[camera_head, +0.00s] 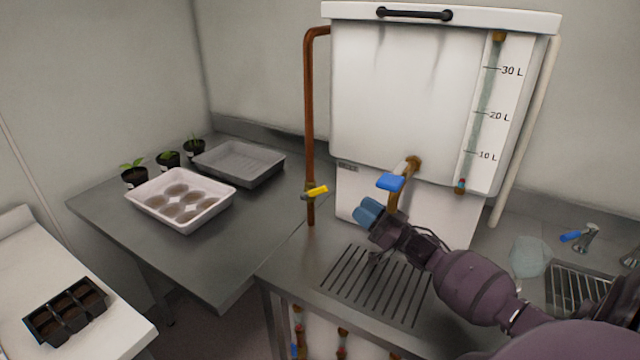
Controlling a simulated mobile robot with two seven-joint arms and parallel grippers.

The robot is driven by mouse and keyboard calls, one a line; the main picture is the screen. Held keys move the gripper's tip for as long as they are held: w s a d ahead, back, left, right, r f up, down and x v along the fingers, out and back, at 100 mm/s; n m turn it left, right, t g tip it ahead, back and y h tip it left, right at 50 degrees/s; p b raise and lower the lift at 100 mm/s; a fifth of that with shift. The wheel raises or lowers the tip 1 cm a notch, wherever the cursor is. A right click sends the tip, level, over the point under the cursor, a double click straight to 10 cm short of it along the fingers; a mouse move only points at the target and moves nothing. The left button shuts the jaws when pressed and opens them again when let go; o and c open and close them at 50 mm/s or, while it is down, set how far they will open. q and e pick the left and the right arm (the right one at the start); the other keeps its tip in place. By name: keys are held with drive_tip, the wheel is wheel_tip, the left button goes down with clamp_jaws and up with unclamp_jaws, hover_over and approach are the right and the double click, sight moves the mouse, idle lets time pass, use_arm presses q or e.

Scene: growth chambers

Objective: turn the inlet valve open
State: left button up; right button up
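A white tank (400,90) with a litre scale stands on a metal counter. A copper pipe (308,110) runs up its left side and bends into it near the top. On this pipe, low down, is a valve with a yellow handle (317,192); the handle lies crosswise to the pipe. A tap with a blue handle (390,182) sticks out of the tank's front. My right gripper (367,212), with blue fingertips, is in front of the tank, below the blue handle and right of the yellow one. Whether its fingers are apart is unclear. My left gripper is out of view.
A slotted drain (375,285) lies below the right gripper. A sink with a blue-handled faucet (580,237) and a clear container (530,257) are at right. A white tray (180,222), a grey tray (238,178) and potted seedlings stand on the left table.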

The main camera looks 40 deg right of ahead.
sight(318, 191)
drive_tip(key=w+a, duration=0.1)
drive_tip(key=w, duration=0.3)
drive_tip(key=w+a, duration=0.1)
drive_tip(key=w, duration=0.3)
drive_tip(key=w+a, duration=0.2)
drive_tip(key=w, duration=0.1)
drive_tip(key=shift+w+r, duration=0.1)
drive_tip(key=shift+w, duration=0.3)
drive_tip(key=shift+w+a+r+p, duration=0.25)
drive_tip(key=shift+w+p, duration=0.15)
drive_tip(key=shift+w, duration=0.1)
drive_tip(key=shift+f, duration=0.1)
clamp_jaws()
